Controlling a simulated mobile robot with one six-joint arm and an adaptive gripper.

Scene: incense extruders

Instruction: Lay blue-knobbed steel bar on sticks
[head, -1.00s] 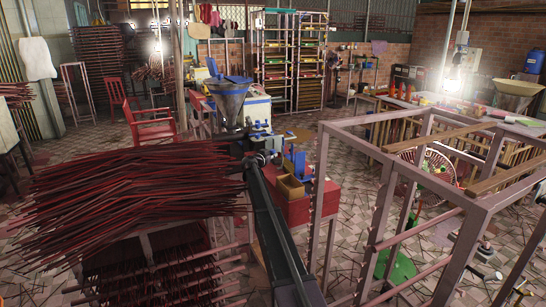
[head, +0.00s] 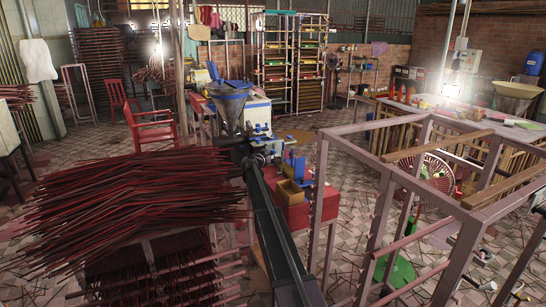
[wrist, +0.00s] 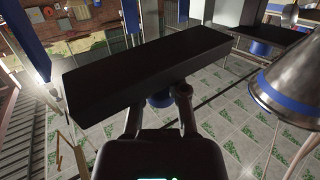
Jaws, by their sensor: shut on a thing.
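My gripper (wrist: 158,108) is shut on the blue knob (wrist: 160,98) of a dark steel bar (wrist: 145,65). In the wrist view the bar is held crosswise beyond the fingers, and the knob is mostly hidden between them. In the head view my gripper (head: 247,150) is at the far end of my arm, in front of the funnel machine; the bar is too dark and small to make out clearly there. The dark red sticks (head: 130,195) lie in a broad pile on a rack to the left of my arm. The bar appears apart from them.
A metal funnel (head: 229,105) stands close behind my gripper; it also shows in the wrist view (wrist: 290,85). A red stand (head: 292,212) with a yellow-brown box (head: 291,192) is right of my arm. A pinkish metal frame (head: 375,215) fills the right side.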

